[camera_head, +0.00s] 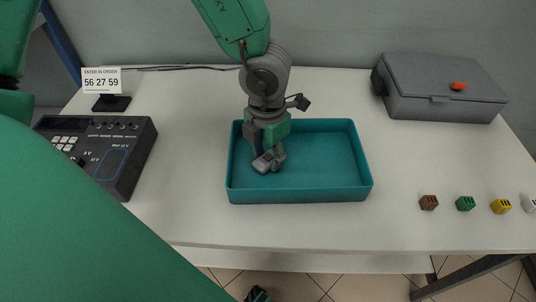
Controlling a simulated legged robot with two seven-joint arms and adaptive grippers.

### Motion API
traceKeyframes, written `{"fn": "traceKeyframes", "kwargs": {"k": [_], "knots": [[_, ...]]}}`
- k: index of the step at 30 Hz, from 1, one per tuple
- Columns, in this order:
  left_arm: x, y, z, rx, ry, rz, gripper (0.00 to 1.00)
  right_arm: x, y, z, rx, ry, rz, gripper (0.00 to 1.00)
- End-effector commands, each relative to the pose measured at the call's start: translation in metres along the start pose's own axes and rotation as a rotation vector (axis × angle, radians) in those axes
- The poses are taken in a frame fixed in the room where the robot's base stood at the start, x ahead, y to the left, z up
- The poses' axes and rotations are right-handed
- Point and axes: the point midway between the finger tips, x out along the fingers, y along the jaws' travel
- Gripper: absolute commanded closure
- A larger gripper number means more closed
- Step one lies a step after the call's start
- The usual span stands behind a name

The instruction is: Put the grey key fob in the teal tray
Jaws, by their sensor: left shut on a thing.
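The teal tray (300,196) lies on the white table in the middle of the view. My left gripper (268,157) points down into the left part of the tray and is shut on a small grey thing that looks like the grey key fob (263,162). The fingers hide part of it. I cannot tell whether it touches the tray floor. My right gripper is not clearly in view.
A dark control box (129,150) with a keypad and a sign (102,79) reading 56 27 59 stand at the left. A grey case (440,88) with an orange latch stands at the back right. Small brown (428,202), green (465,203) and yellow (501,206) blocks sit front right.

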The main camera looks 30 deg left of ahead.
Motion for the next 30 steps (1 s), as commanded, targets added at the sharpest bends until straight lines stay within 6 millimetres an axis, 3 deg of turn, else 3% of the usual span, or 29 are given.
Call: {"fn": "traceKeyframes", "kwargs": {"k": [2, 3, 4, 13, 17, 30], "knots": [[0.003, 0.000, 0.000, 0.000, 0.001, 0.000, 0.97, 0.001, 0.000, 0.000, 0.000, 0.000, 0.000, 0.60], [0.002, 0.000, 0.000, 0.000, 0.000, 0.000, 0.55, 0.001, 0.000, 0.000, 0.000, 0.000, 0.000, 0.60], [0.002, 0.000, 0.000, 0.000, 0.000, 0.000, 0.48, 0.001, 0.000, 0.000, 0.000, 0.000, 0.000, 0.60], [0.001, 0.000, 0.000, 0.000, 0.000, 0.000, 0.48, 0.000, 0.000, 0.000, 0.000, 0.000, 0.000, 0.60], [-0.009, -0.001, 0.000, 0.000, -0.001, -0.002, 0.48, -0.004, 0.000, 0.000, 0.000, 0.000, 0.000, 0.60], [-0.098, 0.000, 0.000, 0.000, -0.002, -0.003, 0.48, -0.038, 0.000, -0.002, 0.000, 0.000, 0.000, 0.60]]}}
